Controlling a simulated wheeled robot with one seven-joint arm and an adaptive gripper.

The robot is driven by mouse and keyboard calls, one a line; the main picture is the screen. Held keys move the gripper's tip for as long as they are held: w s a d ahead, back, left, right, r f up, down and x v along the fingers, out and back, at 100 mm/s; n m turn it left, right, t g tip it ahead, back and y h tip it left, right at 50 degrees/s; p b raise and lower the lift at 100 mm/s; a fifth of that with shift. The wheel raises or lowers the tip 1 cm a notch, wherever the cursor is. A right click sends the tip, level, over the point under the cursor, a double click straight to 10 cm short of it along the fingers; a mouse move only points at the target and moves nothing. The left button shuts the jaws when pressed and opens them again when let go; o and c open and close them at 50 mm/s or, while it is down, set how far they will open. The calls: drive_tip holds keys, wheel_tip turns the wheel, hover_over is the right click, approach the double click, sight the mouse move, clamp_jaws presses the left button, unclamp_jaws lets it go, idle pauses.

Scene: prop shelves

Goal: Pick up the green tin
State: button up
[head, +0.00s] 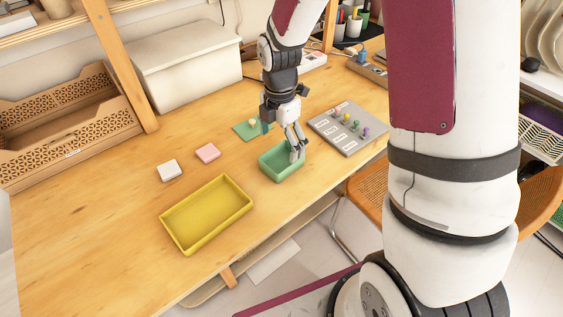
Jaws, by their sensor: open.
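The green tin (269,170) is an open rectangular container near the front edge of the wooden table. It shows right of the yellow tray in the head view. My gripper (297,155) is open and points down at the right end of the tin. Its fingers overlap the tin's right end in the picture and hide part of the rim there. I cannot tell whether the fingers straddle the tin's wall or touch it.
A yellow tray (163,217), a white block (170,170) and a pink block (208,152) lie to the left. A green square (241,133) lies behind the tin. A grey board (346,141) with coloured pegs is to the right.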

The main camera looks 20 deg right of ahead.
sight(282, 165)
drive_tip(key=shift+s+d+f, duration=0.1)
drive_tip(key=shift+s+f, duration=0.05)
drive_tip(key=shift+f, duration=1.2)
drive_tip(key=shift+s+d+f, duration=0.1)
drive_tip(key=shift+s+f, duration=0.05)
drive_tip(key=shift+f, duration=1.2)
drive_tip(key=shift+a, duration=0.1)
drive_tip(key=shift+c, duration=0.6)
drive_tip(key=c, duration=1.2)
